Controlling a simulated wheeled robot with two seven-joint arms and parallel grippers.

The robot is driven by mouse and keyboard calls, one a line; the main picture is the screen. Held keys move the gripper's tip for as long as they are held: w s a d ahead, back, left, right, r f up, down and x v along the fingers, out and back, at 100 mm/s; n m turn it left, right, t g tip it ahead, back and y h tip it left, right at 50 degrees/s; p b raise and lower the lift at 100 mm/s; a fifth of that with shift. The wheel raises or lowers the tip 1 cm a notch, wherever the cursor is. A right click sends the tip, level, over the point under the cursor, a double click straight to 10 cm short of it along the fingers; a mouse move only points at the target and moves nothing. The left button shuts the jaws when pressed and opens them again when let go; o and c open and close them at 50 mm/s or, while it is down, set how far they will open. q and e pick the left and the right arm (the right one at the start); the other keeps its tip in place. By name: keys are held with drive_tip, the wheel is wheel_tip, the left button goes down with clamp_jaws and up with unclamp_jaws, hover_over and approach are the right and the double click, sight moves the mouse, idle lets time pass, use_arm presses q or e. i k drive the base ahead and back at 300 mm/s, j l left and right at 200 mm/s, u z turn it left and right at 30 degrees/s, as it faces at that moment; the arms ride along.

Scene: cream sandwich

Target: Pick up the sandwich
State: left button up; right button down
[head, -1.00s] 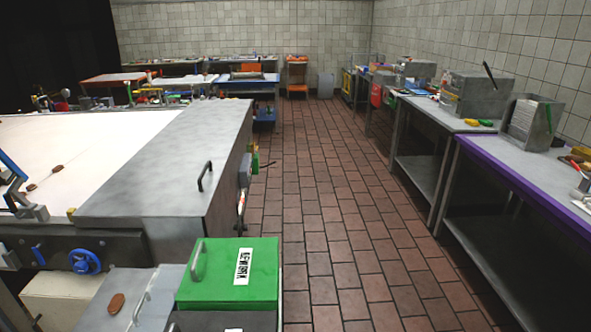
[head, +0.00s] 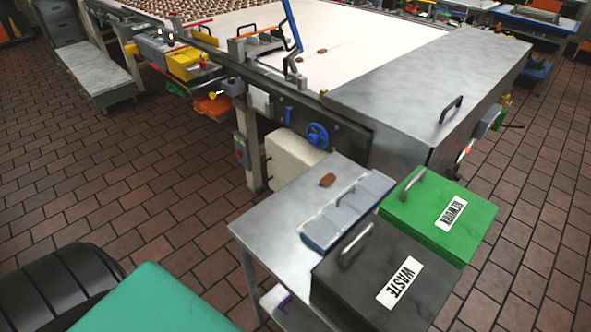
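Another brown sandwich (head: 321,51) lies on the white conveyor belt (head: 390,60), and one more sits near the blue guide arm. Rows of many brown sandwiches (head: 200,12) lie farther up the belt. Neither of my grippers shows in the head view.
A black WASTE bin (head: 355,290) and a green REWORK bin (head: 437,215) stand right of the side table. A metal housing (head: 430,85) covers the belt's end. A grey cart (head: 100,70) stands at the far left. The tiled floor (head: 130,180) between is open.

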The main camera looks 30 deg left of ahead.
sight(328, 179)
drive_tip(key=u, duration=0.8)
drive_tip(key=j+z, duration=0.25)
drive_tip(key=j, duration=0.6)
drive_tip(key=j+z, duration=0.3)
drive_tip(key=j, duration=0.55)
drive_tip(key=i, duration=0.05)
